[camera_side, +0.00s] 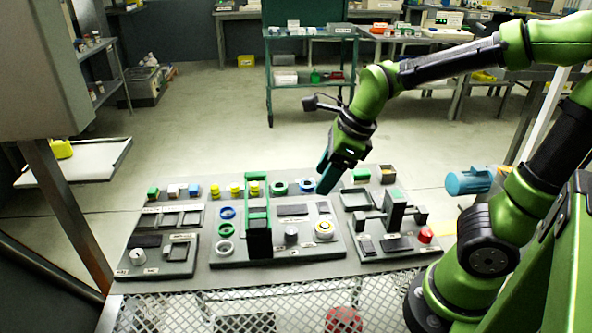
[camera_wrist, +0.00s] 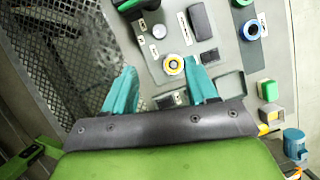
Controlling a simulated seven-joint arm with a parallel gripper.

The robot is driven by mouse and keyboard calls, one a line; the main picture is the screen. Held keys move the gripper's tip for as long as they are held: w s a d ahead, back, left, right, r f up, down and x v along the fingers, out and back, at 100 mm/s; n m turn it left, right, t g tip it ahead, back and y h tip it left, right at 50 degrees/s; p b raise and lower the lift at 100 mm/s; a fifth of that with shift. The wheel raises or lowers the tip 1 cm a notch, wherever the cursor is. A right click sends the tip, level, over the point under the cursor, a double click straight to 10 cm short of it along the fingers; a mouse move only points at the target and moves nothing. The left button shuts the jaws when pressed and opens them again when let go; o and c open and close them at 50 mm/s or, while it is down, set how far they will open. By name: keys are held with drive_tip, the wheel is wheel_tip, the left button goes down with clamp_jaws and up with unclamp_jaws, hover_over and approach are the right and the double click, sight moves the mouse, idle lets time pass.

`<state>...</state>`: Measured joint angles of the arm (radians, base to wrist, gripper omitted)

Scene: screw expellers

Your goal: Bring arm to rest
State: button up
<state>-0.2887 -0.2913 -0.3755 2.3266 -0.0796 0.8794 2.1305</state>
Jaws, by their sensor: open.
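My gripper (camera_side: 327,177) has teal fingers and hangs from my green arm above the right part of the workbench (camera_side: 205,278). In the wrist view my gripper (camera_wrist: 163,88) shows two teal fingers set well apart. No object is between them, and the gripper is open. The gripper appears to be clear of the board.
A green upright frame (camera_side: 258,205) with a black block stands on the middle panel. A dark post fixture (camera_side: 394,212) and a red button (camera_side: 425,235) are at the right. Several small coloured blocks and rings line the back.

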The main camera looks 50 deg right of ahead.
drive_tip(key=s+a+r+n+t, duration=0.1)
drive_tip(key=s+r+n, duration=0.2)
drive_tip(key=n, duration=0.9)
drive_tip(key=s+a+r+n+t, duration=0.2)
drive_tip(key=s+n, duration=0.1)
drive_tip(key=n, duration=1)
drive_tip(key=shift+a+r, duration=0.2)
drive_tip(key=shift+r, duration=0.2)
